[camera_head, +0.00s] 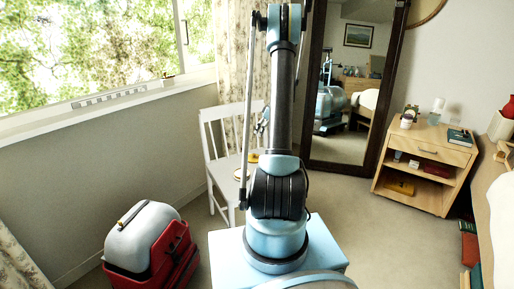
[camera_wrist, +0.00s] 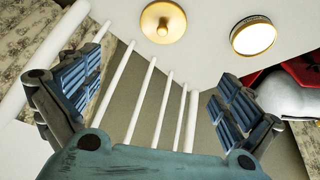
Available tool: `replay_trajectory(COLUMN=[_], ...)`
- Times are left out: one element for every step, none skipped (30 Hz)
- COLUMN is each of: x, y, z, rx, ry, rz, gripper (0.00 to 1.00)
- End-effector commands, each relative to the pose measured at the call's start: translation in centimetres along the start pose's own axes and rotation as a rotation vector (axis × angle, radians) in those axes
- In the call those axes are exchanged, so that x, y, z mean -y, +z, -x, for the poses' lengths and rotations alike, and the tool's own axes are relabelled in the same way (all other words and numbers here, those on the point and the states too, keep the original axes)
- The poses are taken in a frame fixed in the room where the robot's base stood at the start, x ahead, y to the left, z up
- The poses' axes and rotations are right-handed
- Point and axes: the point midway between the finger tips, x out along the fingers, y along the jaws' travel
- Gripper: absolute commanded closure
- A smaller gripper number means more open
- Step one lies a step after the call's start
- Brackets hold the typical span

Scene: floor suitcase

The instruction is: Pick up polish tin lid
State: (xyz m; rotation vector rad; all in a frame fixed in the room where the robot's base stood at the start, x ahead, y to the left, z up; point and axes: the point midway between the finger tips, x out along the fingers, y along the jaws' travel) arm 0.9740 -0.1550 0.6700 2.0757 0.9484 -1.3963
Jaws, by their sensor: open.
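A round gold lid with a small knob in its middle (camera_wrist: 163,22) lies on the white chair seat (camera_wrist: 112,12) at the top of the wrist view. A round tin with a gold rim and a pale face (camera_wrist: 253,36) is to its right, apart from it. Two small gold things show on the seat in the head view, partly behind my arm; I cannot tell surely which is which. My gripper (camera_wrist: 155,78) is open and empty, its two fingers wide apart. The lid is beyond the fingertips, not between them.
The white chair (camera_head: 217,133) has a slatted back, which shows between my fingers in the wrist view. A red and grey case (camera_head: 150,245) is on the floor at left. A tall mirror (camera_head: 345,90) and a wooden bedside cabinet (camera_head: 428,150) stand at right.

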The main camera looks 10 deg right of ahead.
Motion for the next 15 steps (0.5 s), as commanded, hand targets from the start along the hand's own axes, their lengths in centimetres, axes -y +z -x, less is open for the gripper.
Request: replay_trajectory(x=[0.3,0.4,0.6,0.6,0.6,0.6,0.6,0.6,0.6,0.5,0.6,0.5,0.5,0.5,0.5], y=[0.3,0.4,0.6,0.7,0.7,0.8,0.8,0.8,0.7,0.7,0.7,0.7,0.7,0.7,0.7], z=[-0.7,-1.0,-1.4,-1.7,-1.9,-2.3,-2.7,-3.0,-3.6,-4.1,-4.6,-5.2,-5.7,-6.2,-6.8], rx=[-0.002,-0.002,-0.003,-0.004,-0.004,-0.005,-0.005,-0.005,-0.005,-0.004,-0.004,-0.004,-0.004,-0.004,-0.004], ry=[0.016,0.025,0.034,0.04,0.044,0.046,0.047,0.047,0.046,0.046,0.046,0.046,0.046,0.046,0.046], rz=[-0.036,-0.058,-0.08,-0.094,-0.102,-0.11,-0.112,-0.112,-0.111,-0.11,-0.11,-0.109,-0.109,-0.109,-0.109], gripper=[0.0,0.0,0.0,0.0,0.0,0.0,0.0,0.0,0.0,0.0,0.0,0.0,0.0,0.0,0.0])
